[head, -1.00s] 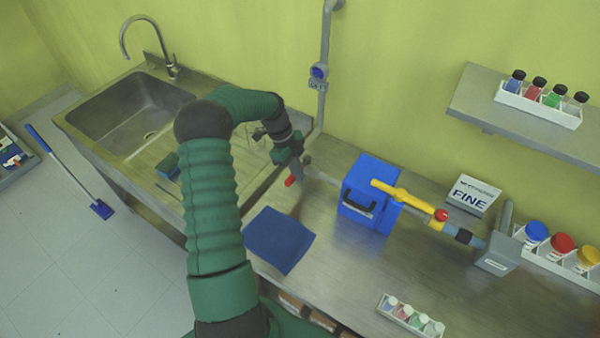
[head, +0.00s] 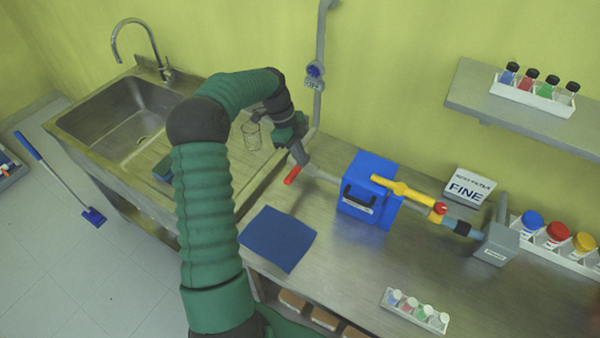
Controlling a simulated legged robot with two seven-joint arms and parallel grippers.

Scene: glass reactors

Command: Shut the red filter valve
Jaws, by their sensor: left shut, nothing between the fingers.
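The red valve lever (head: 291,176) sticks out toward the lower left from the grey pipe, left of the blue filter box (head: 356,205). It slants across the pipe's line. My left gripper (head: 299,154) is shut and empty, right behind the lever at the pipe's left end. Whether its fingers touch the valve I cannot tell, and they partly hide the valve body. A long yellow lever (head: 402,191) lies along the pipe on the right of the box, with a red knob (head: 438,208) near its end. My right gripper is not in view.
A sign reading FINE (head: 468,187) stands behind the pipe. A blue cloth (head: 277,239) and a small vial rack (head: 414,311) lie on the steel bench. A glass beaker (head: 251,135) stands left of my gripper, by the sink (head: 130,115).

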